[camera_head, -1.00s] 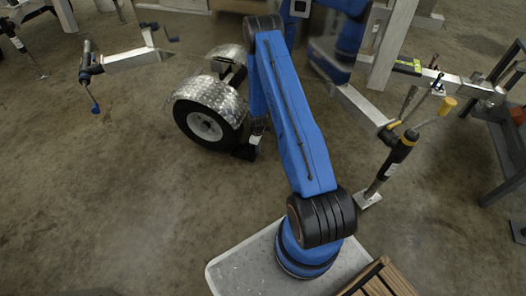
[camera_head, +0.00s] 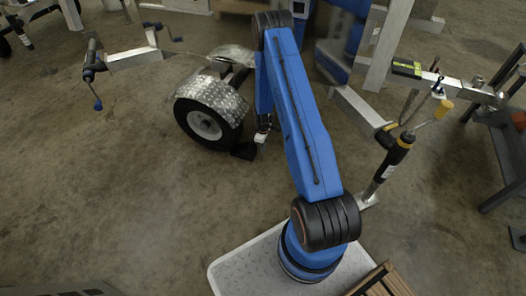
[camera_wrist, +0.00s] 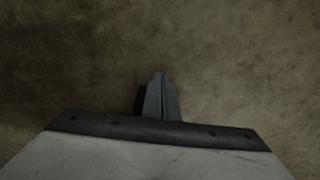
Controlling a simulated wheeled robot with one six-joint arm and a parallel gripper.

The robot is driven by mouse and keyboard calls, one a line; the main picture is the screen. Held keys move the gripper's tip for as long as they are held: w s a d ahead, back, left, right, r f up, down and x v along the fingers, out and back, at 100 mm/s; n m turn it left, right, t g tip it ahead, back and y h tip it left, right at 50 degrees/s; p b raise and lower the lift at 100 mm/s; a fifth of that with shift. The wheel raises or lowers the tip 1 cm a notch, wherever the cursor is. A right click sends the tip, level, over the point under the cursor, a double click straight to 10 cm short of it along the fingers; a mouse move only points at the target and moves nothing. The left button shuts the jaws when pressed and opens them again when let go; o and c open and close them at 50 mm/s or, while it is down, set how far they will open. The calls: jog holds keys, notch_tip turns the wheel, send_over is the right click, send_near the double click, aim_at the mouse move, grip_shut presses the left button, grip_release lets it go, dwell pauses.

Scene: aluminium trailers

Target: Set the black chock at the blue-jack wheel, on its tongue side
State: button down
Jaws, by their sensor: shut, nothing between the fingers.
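The blue-jack trailer's wheel (camera_head: 206,124) is at left centre in the head view, a black tyre with a white hub under a silver tread-plate fender (camera_head: 213,95). Its tongue (camera_head: 135,58) runs left to the blue-handled jack (camera_head: 91,65). A small black shape (camera_head: 244,151), seemingly the black chock, lies on the floor at the tyre's right, away from the tongue; whether it touches the tyre is unclear. My gripper (camera_head: 263,134) is just above and right of it, small in this view. In the wrist view my gripper (camera_wrist: 160,80) is shut and empty over bare floor.
A second jack (camera_head: 393,160) with a yellow band stands right of my arm, with a tongue (camera_head: 360,108) behind it. A dark metal frame (camera_head: 500,145) is at the right edge. The floor left of the wheel is clear.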

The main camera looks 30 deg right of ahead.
notch_tip(320, 180, up, 7)
jog(key=shift+r, duration=0.15)
dwell(0.4)
jog(key=c, duration=1.6)
grip_release()
jog(key=shift+d, duration=0.15)
jog(key=o, duration=0.5)
jog(key=shift+w+d, duration=0.1)
jog(key=shift+d, duration=0.15)
jog(key=o, duration=0.8)
jog(key=shift+w+d+r+t+h, duration=0.1)
jog(key=shift+w+d+t+h, duration=0.15)
jog(key=shift+d, duration=0.3)
jog(key=shift+w+d+r+t+h, duration=0.1)
jog(key=shift+w+d+t+h, duration=0.05)
jog(key=shift+w+d+t, duration=0.3)
jog(key=shift+w+a+r+t+y, duration=0.1)
jog(key=shift+a+r+t+y, duration=0.3)
jog(key=shift+a+y, duration=0.3)
jog(key=shift+s+a+r+t+y, duration=0.1)
jog(key=shift+a+r+t+y, duration=0.3)
jog(key=shift+a+y, duration=0.25)
jog(key=shift+w+a+r+t+y, duration=0.1)
jog(key=shift+a+r+t+y, duration=0.25)
jog(key=shift+a+y, duration=0.35)
